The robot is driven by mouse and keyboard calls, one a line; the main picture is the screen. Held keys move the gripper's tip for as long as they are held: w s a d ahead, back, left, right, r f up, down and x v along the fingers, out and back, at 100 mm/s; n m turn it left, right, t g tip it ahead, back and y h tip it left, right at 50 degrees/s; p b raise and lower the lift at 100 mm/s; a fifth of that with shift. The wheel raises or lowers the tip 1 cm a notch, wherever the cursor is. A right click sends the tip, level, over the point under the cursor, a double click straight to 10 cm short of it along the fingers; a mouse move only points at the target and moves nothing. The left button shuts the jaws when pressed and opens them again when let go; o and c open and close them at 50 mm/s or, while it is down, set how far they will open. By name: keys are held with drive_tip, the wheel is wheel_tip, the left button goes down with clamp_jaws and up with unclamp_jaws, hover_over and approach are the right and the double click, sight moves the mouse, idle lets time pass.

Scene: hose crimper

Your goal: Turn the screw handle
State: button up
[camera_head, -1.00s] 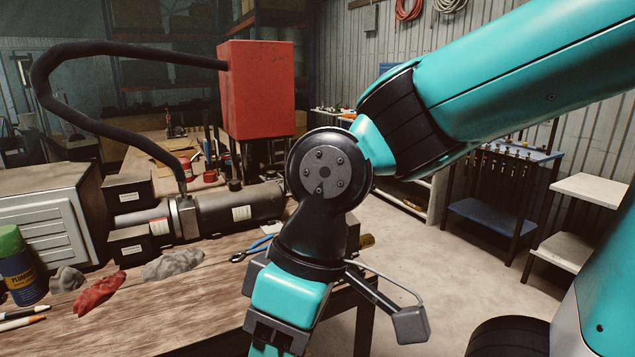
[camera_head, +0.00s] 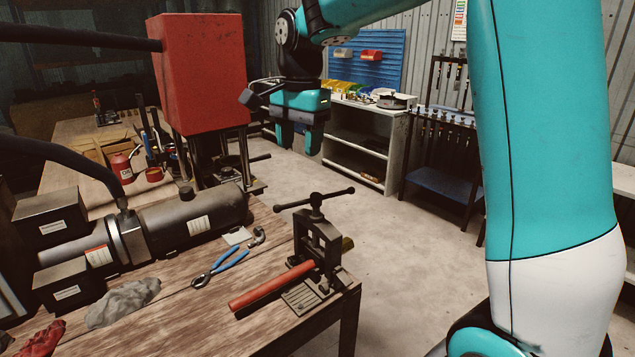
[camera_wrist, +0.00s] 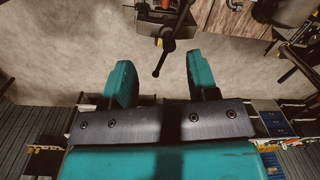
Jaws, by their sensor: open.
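The screw handle (camera_head: 316,201) is a dark T-bar with ball ends. It tops the black hose crimper (camera_head: 318,240), which stands at the table's near right corner. A red hose piece (camera_head: 272,286) lies against the crimper's base. My gripper (camera_head: 297,145) hangs over the floor beyond the crimper, pointing down, open and empty, apart from the handle. In the wrist view the handle (camera_wrist: 170,42) extends into the gap between the open fingers of my gripper (camera_wrist: 160,68); it appears to lie beyond the fingertips. Nothing covers the handle in the head view.
The wooden table (camera_head: 180,325) also holds blue pliers (camera_head: 222,268), a grey cylinder (camera_head: 195,222) and a grey cloth (camera_head: 123,303). A red box (camera_head: 198,75) on posts stands behind. Shelves (camera_head: 360,140) line the far wall. The floor (camera_head: 385,230) right of the crimper is clear.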

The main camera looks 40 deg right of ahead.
drive_tip(key=w+d+r+m, duration=0.2)
drive_tip(key=w+d+m, duration=0.2)
drive_tip(key=d+m, duration=0.2)
drive_tip(key=p, duration=0.5)
approach(317, 194)
drive_tip(key=f, duration=1)
drive_tip(key=shift+w+a+f, duration=0.15)
drive_tip(key=shift+a, duration=0.1)
drive_tip(key=shift+c, duration=0.5)
clamp_jaws()
